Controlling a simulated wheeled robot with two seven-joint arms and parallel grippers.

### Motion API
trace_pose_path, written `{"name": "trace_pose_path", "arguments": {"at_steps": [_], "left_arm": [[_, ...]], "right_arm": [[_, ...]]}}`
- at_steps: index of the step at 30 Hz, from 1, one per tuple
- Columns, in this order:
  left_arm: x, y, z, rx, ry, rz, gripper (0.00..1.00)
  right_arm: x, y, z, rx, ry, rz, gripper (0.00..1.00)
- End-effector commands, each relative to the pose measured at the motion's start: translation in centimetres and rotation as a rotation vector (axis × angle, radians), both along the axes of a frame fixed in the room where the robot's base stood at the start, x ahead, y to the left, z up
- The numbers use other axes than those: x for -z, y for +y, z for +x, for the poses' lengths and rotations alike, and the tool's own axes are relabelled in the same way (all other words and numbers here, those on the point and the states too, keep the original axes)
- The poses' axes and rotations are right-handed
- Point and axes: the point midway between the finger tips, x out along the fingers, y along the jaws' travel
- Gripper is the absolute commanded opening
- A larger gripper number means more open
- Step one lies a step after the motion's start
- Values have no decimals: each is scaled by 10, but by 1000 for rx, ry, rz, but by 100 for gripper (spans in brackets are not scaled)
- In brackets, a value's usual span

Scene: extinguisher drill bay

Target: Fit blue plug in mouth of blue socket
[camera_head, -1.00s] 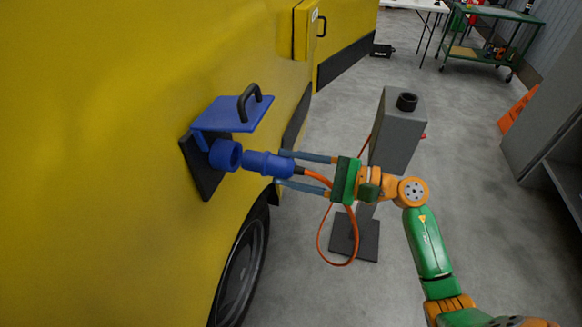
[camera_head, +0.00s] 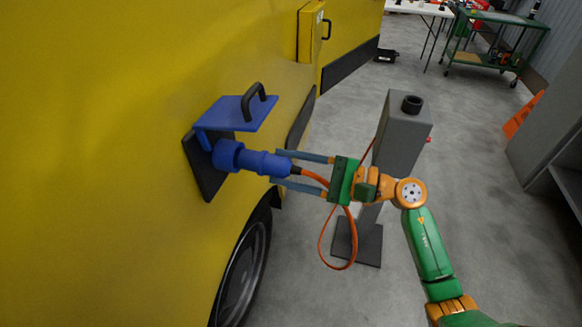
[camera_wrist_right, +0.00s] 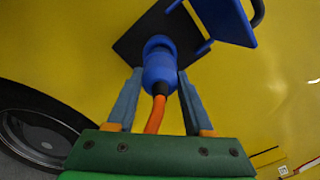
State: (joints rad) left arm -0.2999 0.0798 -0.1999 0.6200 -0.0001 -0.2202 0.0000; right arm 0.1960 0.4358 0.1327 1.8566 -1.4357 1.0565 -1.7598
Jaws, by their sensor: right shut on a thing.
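The blue socket (camera_head: 228,155) sticks out from a dark plate (camera_head: 207,178) on the yellow vehicle's side, under a raised blue flap (camera_head: 232,115) with a black handle. My right gripper (camera_head: 277,170) is shut on the blue plug (camera_head: 264,163), with an orange cable (camera_head: 312,176) leaving its back. The plug's front meets the socket's mouth in line with it, with no gap showing; how deep it sits I cannot tell. In the right wrist view the plug (camera_wrist_right: 158,72) lies between the two fingers, and the socket is largely hidden behind it. My left gripper is out of view.
The yellow vehicle (camera_head: 130,200) fills the left side, with a wheel (camera_head: 243,270) below the socket. A grey post (camera_head: 402,135) on a base stands behind my right arm; the orange cable hangs near it. A green cart (camera_head: 490,45) and white table (camera_head: 425,8) stand far back.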

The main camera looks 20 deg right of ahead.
Motion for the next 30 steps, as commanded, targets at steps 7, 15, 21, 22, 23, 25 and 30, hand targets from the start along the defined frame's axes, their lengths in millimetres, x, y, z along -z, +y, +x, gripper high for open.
{"name": "trace_pose_path", "arguments": {"at_steps": [7, 15, 21, 22, 23, 25, 30], "left_arm": [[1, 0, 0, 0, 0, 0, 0], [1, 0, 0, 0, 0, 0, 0], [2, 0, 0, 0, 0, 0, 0], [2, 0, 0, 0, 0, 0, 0], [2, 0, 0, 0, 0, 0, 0], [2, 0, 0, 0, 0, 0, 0], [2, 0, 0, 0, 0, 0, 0]], "right_arm": [[0, 4, 3, 0, -1, 1, 0], [-1, 9, 6, 0, -2, 2, 0], [-1, 12, 8, 0, -2, 0, 0], [-1, 13, 8, -1, -2, -1, 0], [0, 13, 8, -1, -2, -1, 0], [-1, 14, 9, -1, -2, -1, 0], [-1, 17, 11, 1, -3, 1, 0]]}}
